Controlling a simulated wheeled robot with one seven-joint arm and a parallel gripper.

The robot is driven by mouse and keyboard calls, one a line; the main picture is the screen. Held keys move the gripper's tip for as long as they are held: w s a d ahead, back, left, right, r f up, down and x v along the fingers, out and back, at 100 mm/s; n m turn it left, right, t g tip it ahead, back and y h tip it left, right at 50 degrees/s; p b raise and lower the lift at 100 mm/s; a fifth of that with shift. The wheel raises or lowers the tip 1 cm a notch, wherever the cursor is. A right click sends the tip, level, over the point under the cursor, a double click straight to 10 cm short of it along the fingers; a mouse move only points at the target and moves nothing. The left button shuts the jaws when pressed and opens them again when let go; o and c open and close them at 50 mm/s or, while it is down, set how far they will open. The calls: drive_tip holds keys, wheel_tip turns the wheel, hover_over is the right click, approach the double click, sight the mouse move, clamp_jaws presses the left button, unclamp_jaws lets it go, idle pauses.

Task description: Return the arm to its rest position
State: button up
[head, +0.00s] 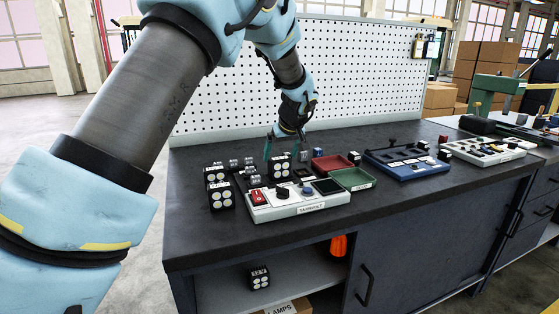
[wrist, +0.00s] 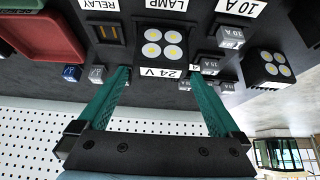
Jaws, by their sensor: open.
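My gripper (head: 283,146) hangs low over the back left part of the dark workbench (head: 330,230), below the pegboard. In the wrist view its two teal fingers (wrist: 160,72) stand apart with nothing gripped. A black lamp block (wrist: 166,45) with four round lights and a 24 V label is in front of the fingertips, by the LAMP label. In the head view this block (head: 280,167) shows just below the gripper; whether a finger touches it I cannot tell. My arm reaches across the picture from the lower left and is bent down to the bench.
Several small blocks (head: 221,196) stand to the left of the gripper. A grey panel (head: 299,207) lies in front, with a red tray (head: 332,163) and a green tray (head: 353,179) beside it. The pegboard (head: 360,75) rises close behind. A blue panel (head: 407,168) lies farther right.

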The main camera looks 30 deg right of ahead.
drive_tip(key=b+v, duration=0.1)
drive_tip(key=v, duration=0.7)
drive_tip(key=shift+b, duration=0.35)
drive_tip(key=w+a+f+g, duration=0.1)
drive_tip(key=a+f, duration=0.2)
drive_tip(key=a, duration=0.9)
drive_tip(key=a+f+g, duration=0.2)
drive_tip(key=a, duration=1.1)
drive_tip(key=s+a+f+g, duration=0.1)
drive_tip(key=s+a+f, duration=0.2)
drive_tip(key=s+a, duration=0.4)
drive_tip(key=s+a+f+g, duration=0.1)
drive_tip(key=s+a+f, duration=0.2)
drive_tip(key=s+a, duration=0.4)
drive_tip(key=a, duration=0.5)
drive_tip(key=shift+s+f+y, duration=0.2)
drive_tip(key=shift+s+y, duration=0.1)
drive_tip(key=shift+s, duration=0.1)
drive_tip(key=shift+a, duration=0.1)
drive_tip(key=shift+c, duration=0.3)
